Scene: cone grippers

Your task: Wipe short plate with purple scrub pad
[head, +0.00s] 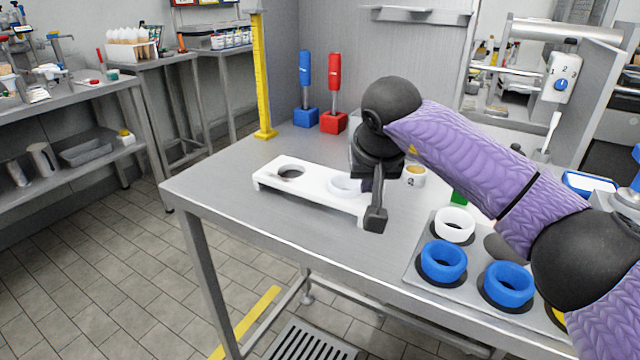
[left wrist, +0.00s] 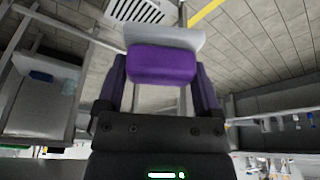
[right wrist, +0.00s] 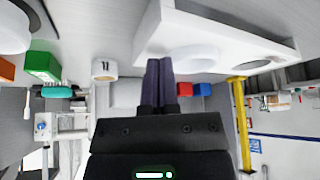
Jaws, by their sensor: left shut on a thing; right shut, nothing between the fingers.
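The purple scrub pad (left wrist: 162,65) is held between the fingers of my left gripper (left wrist: 160,82) in the left wrist view. A pale grey piece shows just behind the pad, over the floor. My left gripper is not in the head view. A white stand (head: 265,180) with round openings is on the steel table; it also shows in the right wrist view (right wrist: 215,22). A white round piece (head: 345,186) shows in its right opening. I cannot tell which part is the short plate. My right gripper (head: 375,222) is shut and empty beside the stand's right end, hiding part of it.
A tray with a white ring (head: 455,225) and blue rings (head: 443,261) is at the table's front right. A yellow post (head: 261,80), blue block (head: 306,117) and red block (head: 334,122) stand at the back. The table's left front is clear.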

